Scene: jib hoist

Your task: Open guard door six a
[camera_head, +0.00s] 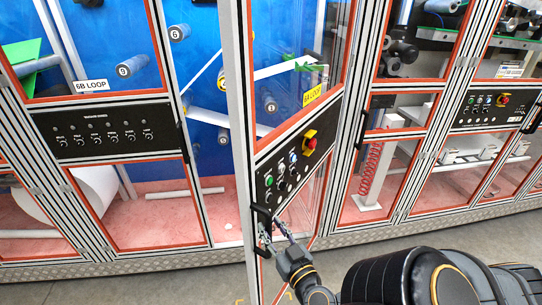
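Guard door six a, with a yellow 6A LOOP label (315,94), stands swung out from the machine front, its edge toward me. It has an orange-trimmed clear pane and a black control panel (284,176) with buttons and a red knob on yellow. A black handle (261,216) is low on the door's near edge. My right gripper (274,236) is at this handle, its fingers beside or around it. The view is too small to tell whether they are closed on it. My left gripper is not in view.
Left of the opening is the closed door labelled 6B LOOP (91,86). Blue-backed rollers (132,66) show inside the machine. More framed doors with a control panel (491,108) stand at the right. Grey floor (190,288) lies clear in front.

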